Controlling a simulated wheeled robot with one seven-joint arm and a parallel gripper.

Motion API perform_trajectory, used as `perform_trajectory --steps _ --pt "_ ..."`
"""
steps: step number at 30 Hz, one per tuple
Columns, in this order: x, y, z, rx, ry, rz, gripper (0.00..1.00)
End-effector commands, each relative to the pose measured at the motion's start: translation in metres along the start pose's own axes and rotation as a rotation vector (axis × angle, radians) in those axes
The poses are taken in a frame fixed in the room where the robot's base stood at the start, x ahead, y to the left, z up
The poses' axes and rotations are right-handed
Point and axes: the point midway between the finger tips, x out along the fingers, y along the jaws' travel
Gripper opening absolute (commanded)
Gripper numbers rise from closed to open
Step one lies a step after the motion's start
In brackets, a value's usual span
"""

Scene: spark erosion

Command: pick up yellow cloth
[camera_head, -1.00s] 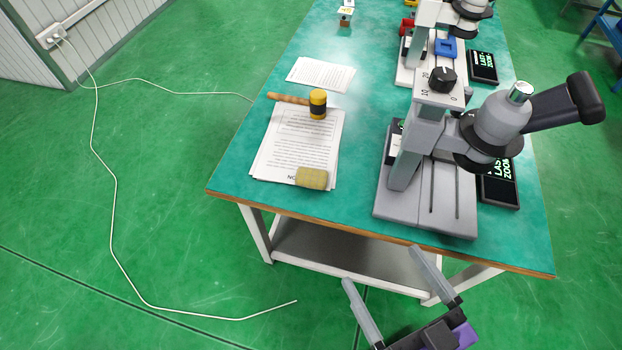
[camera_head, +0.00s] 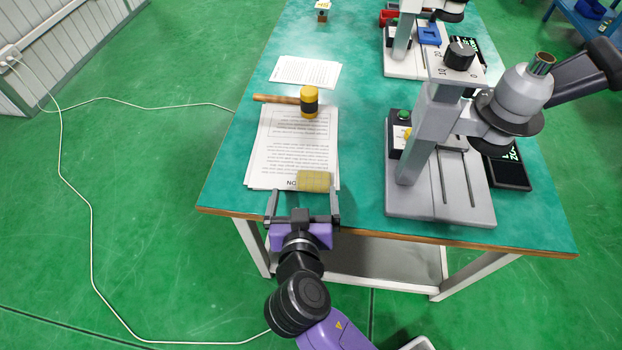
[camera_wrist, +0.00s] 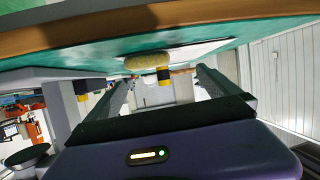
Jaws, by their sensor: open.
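The yellow cloth (camera_head: 314,181) is a small, folded, dull yellow pad lying on the front right corner of the printed papers near the table's front edge. My gripper (camera_head: 303,194) is open and empty at that edge. Its two fingers are spread to either side, with the cloth just beyond and between them in the head view, apart from them as far as I can tell. In the wrist view the cloth (camera_wrist: 148,62) shows ahead, between the open fingers (camera_wrist: 175,85) and close to the table surface.
A yellow and black mallet (camera_head: 309,101) lies across the papers (camera_head: 290,140) behind the cloth. A grey microscope (camera_head: 440,190) stands to the right, with another farther back. The wooden table edge (camera_head: 400,238) runs along the front. Bare tabletop (camera_head: 362,150) lies between papers and microscope.

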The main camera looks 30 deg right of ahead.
Motion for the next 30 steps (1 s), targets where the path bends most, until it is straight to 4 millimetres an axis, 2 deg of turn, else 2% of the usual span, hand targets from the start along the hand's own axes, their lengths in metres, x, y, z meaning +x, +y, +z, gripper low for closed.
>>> perform_trajectory --steps 1,4,14,22,30 --pt "0.000 0.009 0.003 0.024 -0.009 0.036 1.00" --pt "0.001 0.016 0.006 0.069 -0.022 0.065 1.00" --pt "0.032 0.018 0.005 0.080 -0.023 0.064 1.00" --pt "0.069 0.019 0.004 0.078 -0.022 0.063 1.00" --pt "0.078 0.020 0.005 0.080 -0.023 0.061 1.00"
